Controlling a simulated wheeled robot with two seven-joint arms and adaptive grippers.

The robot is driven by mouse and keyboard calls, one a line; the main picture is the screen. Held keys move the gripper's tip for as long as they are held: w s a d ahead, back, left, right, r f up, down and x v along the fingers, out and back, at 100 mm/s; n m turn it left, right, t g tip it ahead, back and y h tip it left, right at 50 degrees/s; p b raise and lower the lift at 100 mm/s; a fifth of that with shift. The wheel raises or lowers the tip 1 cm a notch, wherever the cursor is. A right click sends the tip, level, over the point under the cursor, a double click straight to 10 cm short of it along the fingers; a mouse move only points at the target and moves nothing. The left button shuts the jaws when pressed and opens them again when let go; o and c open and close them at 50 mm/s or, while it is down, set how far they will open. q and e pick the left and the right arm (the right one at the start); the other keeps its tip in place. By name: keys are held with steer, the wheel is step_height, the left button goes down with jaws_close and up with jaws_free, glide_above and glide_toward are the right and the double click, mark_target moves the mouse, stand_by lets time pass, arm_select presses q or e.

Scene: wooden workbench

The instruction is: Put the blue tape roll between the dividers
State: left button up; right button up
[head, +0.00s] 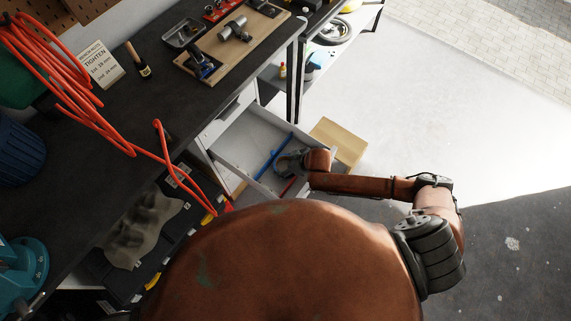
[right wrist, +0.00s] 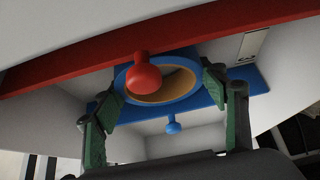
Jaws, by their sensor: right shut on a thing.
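The open white drawer (head: 262,128) holds a blue divider (head: 268,163) and a red divider (head: 288,187), the latter partly covered by my arm. My right gripper (head: 283,163) is low at the drawer, between the two dividers in the head view. In the right wrist view its green-padded fingers (right wrist: 163,92) are shut on the blue tape roll (right wrist: 165,103), a blue ring with a tan core. The red divider (right wrist: 60,65) crosses above, and its red knob overlaps the roll. The blue divider (right wrist: 240,82) with a blue knob is behind. The roll's resting contact cannot be told. My left gripper is not in view.
The dark workbench (head: 85,190) carries a tool board (head: 225,50), a sign (head: 101,63) and an orange cable (head: 75,95).

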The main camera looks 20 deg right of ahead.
steer(key=shift+f, duration=0.3)
steer(key=o, duration=1.2)
steer(key=shift+r, duration=0.15)
steer(key=shift+d+r, duration=0.1)
steer(key=shift+r, duration=0.25)
steer(key=p+v, duration=0.2)
steer(key=v, duration=0.9)
steer(key=shift+s+d+r, duration=0.1)
steer(key=shift+s+r, duration=0.1)
steer(key=shift+r, duration=0.1)
